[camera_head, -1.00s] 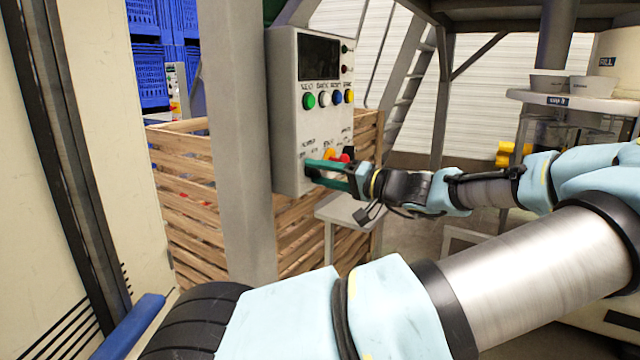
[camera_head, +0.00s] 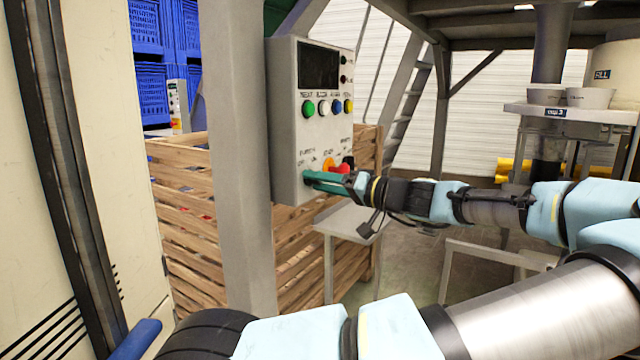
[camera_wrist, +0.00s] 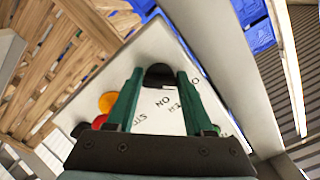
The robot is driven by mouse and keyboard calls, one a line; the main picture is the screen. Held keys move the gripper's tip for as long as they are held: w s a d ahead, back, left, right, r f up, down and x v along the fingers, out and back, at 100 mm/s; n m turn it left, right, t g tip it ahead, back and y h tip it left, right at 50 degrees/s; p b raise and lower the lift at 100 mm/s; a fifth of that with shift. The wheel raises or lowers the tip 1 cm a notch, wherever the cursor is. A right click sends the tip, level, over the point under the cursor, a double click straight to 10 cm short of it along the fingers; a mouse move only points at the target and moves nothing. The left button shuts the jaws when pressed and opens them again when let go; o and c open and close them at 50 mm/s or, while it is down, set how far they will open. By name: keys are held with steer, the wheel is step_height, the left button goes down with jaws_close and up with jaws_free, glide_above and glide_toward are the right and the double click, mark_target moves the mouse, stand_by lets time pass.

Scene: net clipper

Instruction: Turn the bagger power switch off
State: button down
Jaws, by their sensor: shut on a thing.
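A grey control box (camera_head: 286,120) is mounted on a post, with a dark screen at its top and a row of round buttons below. My gripper (camera_head: 309,178) is at the lower left of its front face, its green fingers nearly level in the head view. In the wrist view the fingers (camera_wrist: 160,77) are on both sides of a black switch knob (camera_wrist: 159,70), shut on it. Printed labels, one reading "NO" or "ON" upside down, are near the knob. In the head view the fingers hide the knob.
An orange button (camera_wrist: 107,102) and a red button (camera_wrist: 99,121) are close beside one finger. A grey post (camera_head: 238,200) stands left of the box. A slatted wooden crate (camera_head: 190,240) is behind, and a small grey table (camera_head: 345,222) is below my gripper.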

steer(key=shift+c, duration=1.4)
jaws_free()
steer(key=shift+d, duration=0.1)
steer(key=b+v, duration=0.1)
steer(key=v, duration=0.9)
steer(key=shift+s+d+b, duration=0.15)
steer(key=shift+d+b, duration=0.2)
steer(key=shift+b, duration=0.05)
steer(key=shift+a, duration=0.1)
